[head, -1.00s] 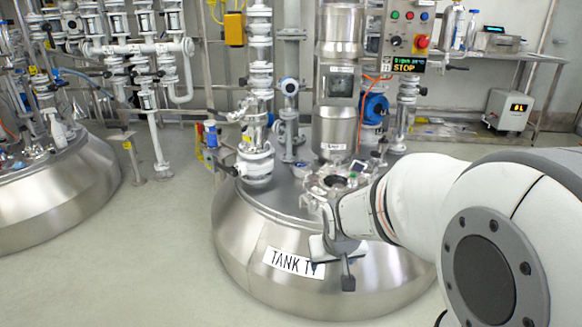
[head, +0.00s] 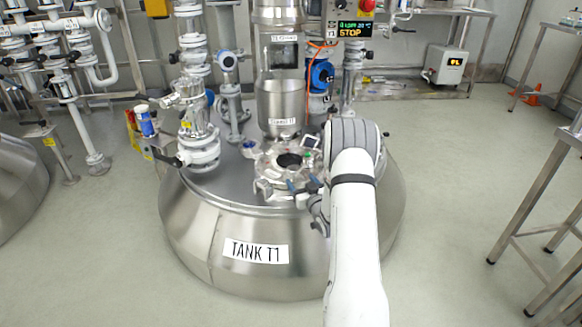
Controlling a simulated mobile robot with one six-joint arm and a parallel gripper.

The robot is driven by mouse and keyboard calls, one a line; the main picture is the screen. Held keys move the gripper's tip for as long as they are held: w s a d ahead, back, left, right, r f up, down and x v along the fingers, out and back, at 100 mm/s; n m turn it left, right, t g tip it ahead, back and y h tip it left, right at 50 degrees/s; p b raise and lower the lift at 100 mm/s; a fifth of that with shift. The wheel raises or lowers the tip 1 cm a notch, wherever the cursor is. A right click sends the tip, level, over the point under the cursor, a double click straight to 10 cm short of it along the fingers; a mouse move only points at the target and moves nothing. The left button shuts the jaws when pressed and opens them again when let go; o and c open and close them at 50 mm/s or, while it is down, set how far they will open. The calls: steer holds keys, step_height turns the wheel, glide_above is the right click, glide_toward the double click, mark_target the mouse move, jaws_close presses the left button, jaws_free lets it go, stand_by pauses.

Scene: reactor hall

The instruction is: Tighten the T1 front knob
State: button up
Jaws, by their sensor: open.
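Tank T1 (head: 200,235) is a wide steel vessel with a "TANK T1" label on its front. On its top is a round manway (head: 289,160) with a dark opening and several clamps or knobs around its rim. I cannot clearly tell the front knob from the other fittings at the rim. My white arm reaches up from the bottom of the head view. My gripper (head: 308,190) is at the front right of the manway rim, open. Its fingers are small and partly lost among the fittings, so I cannot tell whether they touch or surround a knob.
White valve piping (head: 198,110) rises at the tank's left, and a steel column (head: 278,100) stands behind the manway. A control box (head: 348,18) shows "STOP". A steel table (head: 530,215) stands at right. The floor between is clear.

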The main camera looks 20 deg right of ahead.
mark_target(296, 175)
steer(key=w+b, duration=0.1)
steer(key=w, duration=0.7)
steer(key=shift+d+b, duration=0.1)
steer(key=shift+b, duration=0.3)
steer(key=shift+s, duration=0.1)
steer(key=c, duration=1)
